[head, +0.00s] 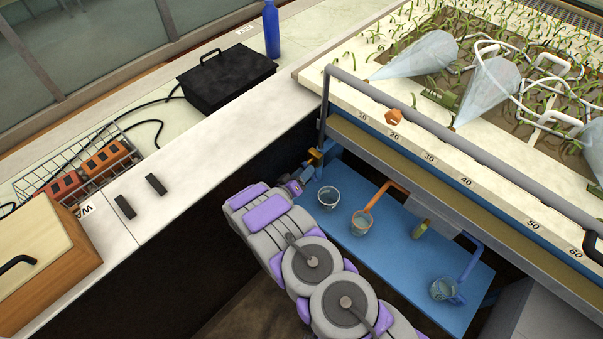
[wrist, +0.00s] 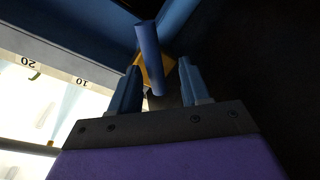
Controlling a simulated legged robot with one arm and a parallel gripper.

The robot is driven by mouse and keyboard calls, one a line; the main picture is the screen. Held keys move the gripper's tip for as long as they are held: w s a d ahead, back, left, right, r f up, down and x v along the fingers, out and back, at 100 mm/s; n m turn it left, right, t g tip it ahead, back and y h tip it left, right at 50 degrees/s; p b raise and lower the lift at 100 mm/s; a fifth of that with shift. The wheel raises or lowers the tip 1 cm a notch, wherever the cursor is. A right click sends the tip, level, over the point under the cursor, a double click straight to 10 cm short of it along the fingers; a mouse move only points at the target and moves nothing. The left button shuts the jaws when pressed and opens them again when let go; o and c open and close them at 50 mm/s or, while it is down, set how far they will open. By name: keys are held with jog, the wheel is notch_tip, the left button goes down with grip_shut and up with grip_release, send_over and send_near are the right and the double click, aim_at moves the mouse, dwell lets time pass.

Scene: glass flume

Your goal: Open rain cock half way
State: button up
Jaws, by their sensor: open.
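A small cock with a yellow-orange body (head: 315,157) sits at the near left corner of the flume frame, and I take it to be the rain cock. In the wrist view its blue lever (wrist: 149,55) stands between my fingers, with the yellow-orange body (wrist: 155,75) behind it. My gripper (head: 299,180) is at the cock in the head view, partly hidden by my own wrist. In the wrist view my gripper (wrist: 160,88) is open, one blue finger on each side of the lever. I cannot tell whether either finger touches it.
A blue shelf (head: 400,262) right of my arm holds several small cups, one at an orange pipe (head: 385,190). A grey rail (head: 430,130) runs above the numbered scale, with an orange marker (head: 394,117). The counter (head: 190,170) lies left, bearing a black box (head: 225,80).

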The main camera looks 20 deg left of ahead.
jog(key=shift+d, duration=0.1)
jog(key=p+v, duration=0.2)
jog(key=v, duration=1.5)
jog(key=shift+s+a+p, duration=0.2)
jog(key=shift+a+p, duration=0.05)
jog(key=shift+p, duration=0.05)
